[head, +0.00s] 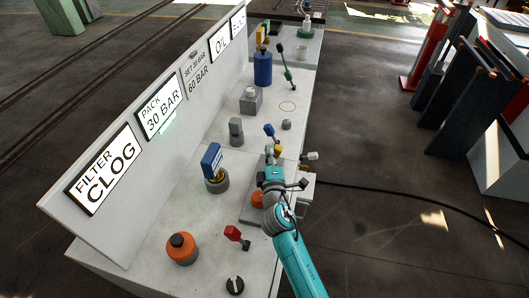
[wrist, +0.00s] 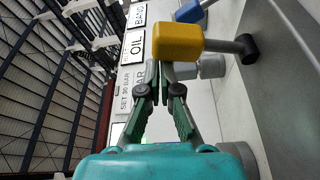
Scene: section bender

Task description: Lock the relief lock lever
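My gripper (wrist: 164,76) shows in the wrist view with its fingers converged and nothing seen between them. A lever with a yellow block knob (wrist: 178,42) is close to the fingertips, above and to their right, and its grey rod runs right to a dark pivot. A blue-knobbed lever (wrist: 192,11) lies beyond it. In the head view the yellow knob (head: 276,150) and blue knob (head: 269,130) stand just past my wrist, which hides much of the valve block. A white-ended lever (head: 312,156) sticks out at its right. No label shows which is the relief lock lever.
A red-knobbed lever (head: 233,232), an orange-topped cylinder (head: 182,247) and a black dial (head: 234,286) stand at the near end of the bench. A blue-plated valve (head: 212,160) is left of my wrist. A sign panel (head: 150,165) runs along the left.

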